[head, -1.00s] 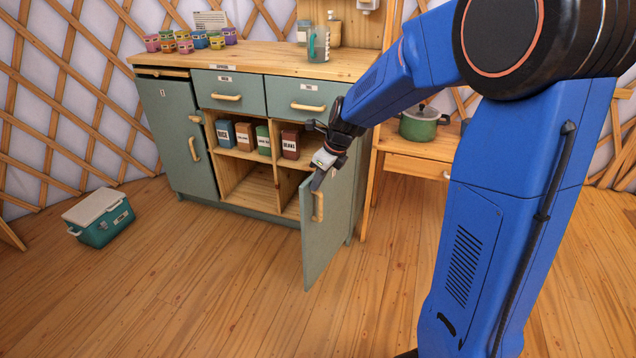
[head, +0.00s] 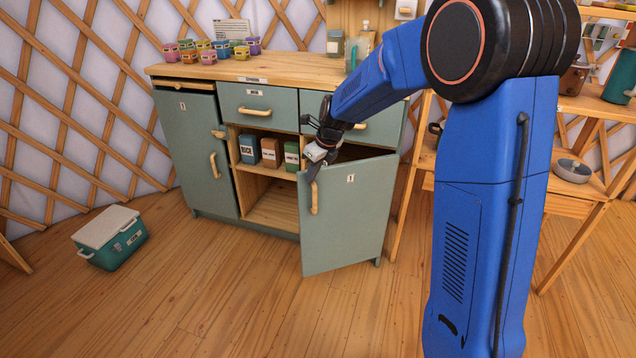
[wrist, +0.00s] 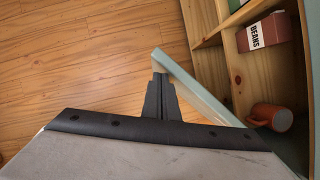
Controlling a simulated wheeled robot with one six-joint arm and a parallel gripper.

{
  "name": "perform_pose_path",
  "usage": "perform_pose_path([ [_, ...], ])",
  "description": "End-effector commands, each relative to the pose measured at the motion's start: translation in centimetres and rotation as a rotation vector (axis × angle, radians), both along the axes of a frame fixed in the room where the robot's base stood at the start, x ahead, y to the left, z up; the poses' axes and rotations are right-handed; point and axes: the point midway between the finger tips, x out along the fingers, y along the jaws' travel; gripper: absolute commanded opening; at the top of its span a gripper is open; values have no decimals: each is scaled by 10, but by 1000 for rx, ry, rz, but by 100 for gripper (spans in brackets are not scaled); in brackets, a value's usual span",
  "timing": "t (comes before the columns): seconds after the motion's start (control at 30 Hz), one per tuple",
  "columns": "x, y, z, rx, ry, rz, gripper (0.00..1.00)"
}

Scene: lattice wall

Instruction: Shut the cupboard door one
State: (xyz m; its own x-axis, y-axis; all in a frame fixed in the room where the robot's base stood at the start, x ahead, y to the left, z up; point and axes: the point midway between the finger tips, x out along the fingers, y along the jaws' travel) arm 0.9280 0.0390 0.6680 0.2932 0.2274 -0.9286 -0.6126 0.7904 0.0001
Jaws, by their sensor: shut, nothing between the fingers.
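The cupboard's right door (head: 345,225), green-grey with a small number label, stands partly open, hinged at its right side. Its wooden handle (head: 314,197) is near the free left edge. My gripper (head: 313,172) is shut and empty at the door's upper free corner. In the wrist view the closed fingers (wrist: 160,92) are on the outer side of the door (wrist: 195,88), touching or very close to it; I cannot tell which. The left cupboard door (head: 190,150) looks closed or nearly so, and also bears a small label.
Food boxes (head: 270,152) stand on the cupboard shelf. The wrist view shows a beans box (wrist: 262,33) and an orange mug (wrist: 272,117) inside. A cooler (head: 110,238) is on the floor at left. A wooden shelf unit (head: 590,103) stands at right. Floor before the door is clear.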

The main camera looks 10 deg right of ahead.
Motion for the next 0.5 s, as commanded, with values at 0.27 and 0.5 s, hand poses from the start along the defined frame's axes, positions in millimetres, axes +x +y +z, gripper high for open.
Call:
perform_pose_path([
  [0.27,72,4,-1,-1,1,1,0],
  [0.5,113,0,-1,0,0,1,0],
])
